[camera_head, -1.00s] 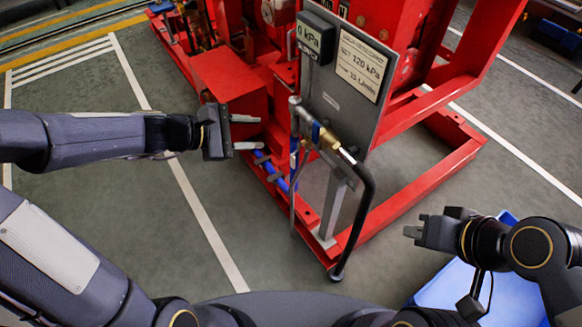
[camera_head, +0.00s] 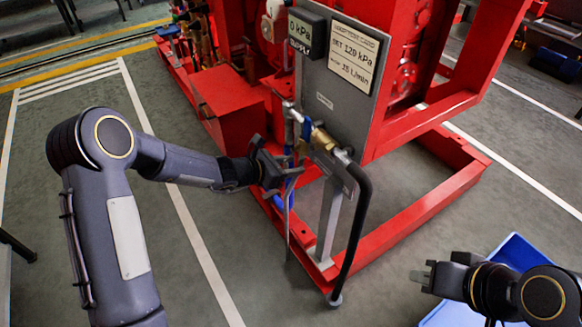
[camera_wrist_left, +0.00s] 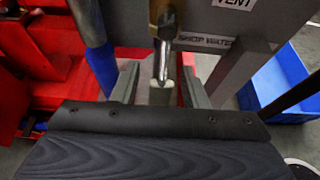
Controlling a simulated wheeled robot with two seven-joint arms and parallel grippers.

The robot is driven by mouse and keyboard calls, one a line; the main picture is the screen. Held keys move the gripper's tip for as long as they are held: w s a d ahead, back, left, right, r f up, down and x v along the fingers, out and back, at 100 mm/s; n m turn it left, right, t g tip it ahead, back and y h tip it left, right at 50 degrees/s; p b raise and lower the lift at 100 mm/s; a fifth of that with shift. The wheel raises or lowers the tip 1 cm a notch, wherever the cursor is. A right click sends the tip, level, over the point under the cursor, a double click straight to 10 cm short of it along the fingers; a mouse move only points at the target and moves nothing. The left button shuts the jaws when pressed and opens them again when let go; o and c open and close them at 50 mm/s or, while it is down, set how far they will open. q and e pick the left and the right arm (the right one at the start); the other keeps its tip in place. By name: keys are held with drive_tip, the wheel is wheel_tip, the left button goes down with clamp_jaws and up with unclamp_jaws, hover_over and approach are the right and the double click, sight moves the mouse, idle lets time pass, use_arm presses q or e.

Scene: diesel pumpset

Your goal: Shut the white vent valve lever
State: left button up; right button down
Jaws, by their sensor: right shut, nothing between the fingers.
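In the left wrist view a short pale lever (camera_wrist_left: 161,93) hangs from a metal stem, below and left of the panel's VENT label (camera_wrist_left: 233,3). I take it for the white vent valve lever. My left gripper (camera_head: 291,156) is at the pipework in front of the grey panel (camera_head: 322,82). Its two fingers stand apart on either side of the lever in the left wrist view (camera_wrist_left: 160,85), with visible gaps. In the head view the gripper and pipes hide the lever. My right gripper (camera_head: 424,276) is shut and empty at the lower right, far from the panel.
A brass valve (camera_head: 322,138) and a black hose (camera_head: 356,220) sit just right of my left gripper. A blue pipe (camera_wrist_left: 100,60) is close on the left in the wrist view. The red frame (camera_head: 420,226) surrounds the panel's foot. A blue bin (camera_head: 450,312) stands at the lower right.

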use_arm(q)
drive_tip(key=shift+d, duration=0.1)
clamp_jaws()
idle(0.3)
drive_tip(key=shift+w+f+b, duration=0.1)
drive_tip(key=shift+f+b, duration=0.1)
drive_tip(key=shift+b, duration=0.2)
drive_tip(key=m+b, duration=0.1)
drive_tip(key=b, duration=0.3)
drive_tip(key=w+a+m+t+b, duration=0.1)
drive_tip(key=b, duration=0.3)
drive_tip(key=w+m+t+y+b, duration=0.1)
drive_tip(key=b, duration=0.3)
drive_tip(key=shift+a+r+b, duration=0.1)
drive_tip(key=shift+a+b, duration=0.15)
drive_tip(key=shift+b, duration=0.15)
drive_tip(key=shift+a+r+m, duration=0.1)
drive_tip(key=shift+r+m, duration=0.25)
drive_tip(key=shift+m, duration=0.05)
